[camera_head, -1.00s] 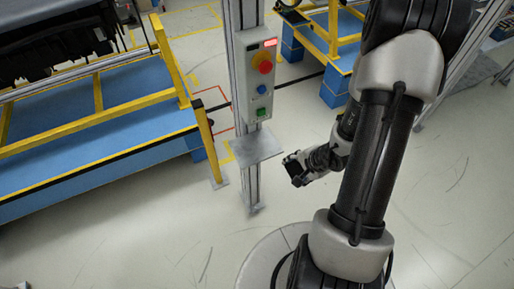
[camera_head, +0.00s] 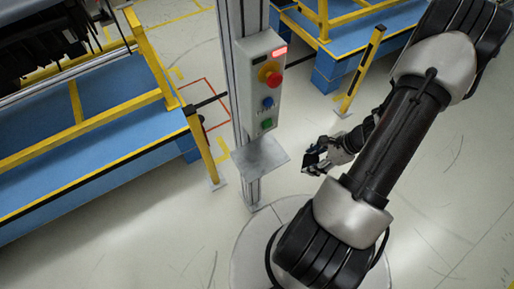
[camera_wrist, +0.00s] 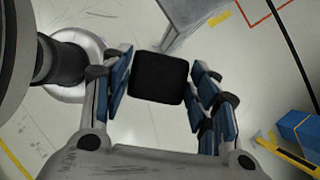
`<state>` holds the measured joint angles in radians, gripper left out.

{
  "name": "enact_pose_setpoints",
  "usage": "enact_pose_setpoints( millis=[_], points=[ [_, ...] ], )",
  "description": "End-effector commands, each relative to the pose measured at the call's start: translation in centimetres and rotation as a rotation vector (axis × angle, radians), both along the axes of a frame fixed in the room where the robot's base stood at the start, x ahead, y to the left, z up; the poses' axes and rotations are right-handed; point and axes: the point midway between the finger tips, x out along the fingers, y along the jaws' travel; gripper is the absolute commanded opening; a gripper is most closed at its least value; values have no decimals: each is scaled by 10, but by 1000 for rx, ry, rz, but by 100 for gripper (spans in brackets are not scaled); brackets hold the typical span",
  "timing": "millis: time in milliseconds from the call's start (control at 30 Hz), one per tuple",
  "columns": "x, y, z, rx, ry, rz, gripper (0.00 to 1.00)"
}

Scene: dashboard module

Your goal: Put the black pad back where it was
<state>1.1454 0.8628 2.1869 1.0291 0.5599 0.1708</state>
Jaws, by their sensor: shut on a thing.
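The black pad (camera_wrist: 158,78) is a dark rounded square held between the blue-padded fingers of my gripper (camera_head: 314,158). In the wrist view, the pad shows face-on between the two fingers. In the head view, the gripper is small and dark, and the pad is hard to tell from the fingers. The gripper is in the air to the right of a small grey metal shelf (camera_head: 260,157), apart from it. The shelf also shows at the top of the wrist view (camera_wrist: 193,22). Its visible top is bare.
A control box (camera_head: 263,85) with red, blue and green buttons is on the upright post above the shelf. Yellow railings and a blue platform (camera_head: 90,165) stand at the left. Another blue platform and a yellow post (camera_head: 361,70) are behind. Open floor lies at the right.

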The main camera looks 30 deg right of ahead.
Motion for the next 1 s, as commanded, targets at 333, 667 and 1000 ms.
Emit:
enact_pose_setpoints(
  millis=[333, 667, 1000],
  points=[
    [60, 68, -2, 0, 0, 10, 35],
    [90, 99, 0, 0, 0, 4, 35],
    [115, 128, -14, 2, 2, 1, 35]
  ],
)
